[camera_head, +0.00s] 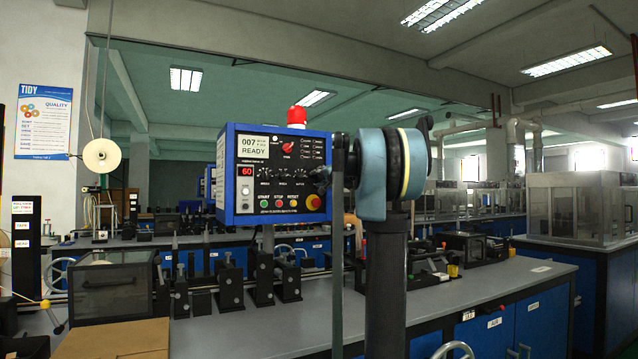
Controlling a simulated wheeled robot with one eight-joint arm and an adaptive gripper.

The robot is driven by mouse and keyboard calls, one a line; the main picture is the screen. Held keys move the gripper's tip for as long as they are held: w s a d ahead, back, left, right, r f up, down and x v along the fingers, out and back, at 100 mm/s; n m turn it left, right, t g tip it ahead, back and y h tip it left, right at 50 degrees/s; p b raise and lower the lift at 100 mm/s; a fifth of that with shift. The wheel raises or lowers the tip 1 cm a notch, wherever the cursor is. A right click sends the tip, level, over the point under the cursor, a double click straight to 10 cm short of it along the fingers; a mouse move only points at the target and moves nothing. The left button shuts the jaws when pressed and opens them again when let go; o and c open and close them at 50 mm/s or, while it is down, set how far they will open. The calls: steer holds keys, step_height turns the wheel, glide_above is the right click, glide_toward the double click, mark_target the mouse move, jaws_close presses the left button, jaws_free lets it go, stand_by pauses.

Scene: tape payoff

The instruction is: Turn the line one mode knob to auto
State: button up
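A blue control panel (229,185) stands at the middle of the camera_head view, with its face toward me. Its face has a row of small black knobs (283,174), with labels too small to read surely.
Below the knobs are coloured push buttons (280,205) and a yellow-ringed red stop button (313,202). A red beacon (297,116) tops the panel. A grey bench (420,293) with rollers and a dark clear-fronted box (112,287) runs below. A tape reel (102,156) hangs left.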

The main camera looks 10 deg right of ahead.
steer(key=shift+s, duration=0.1)
steer(key=v, duration=1.1)
steer(key=shift+s, duration=0.3)
steer(key=shift+d, duration=0.15)
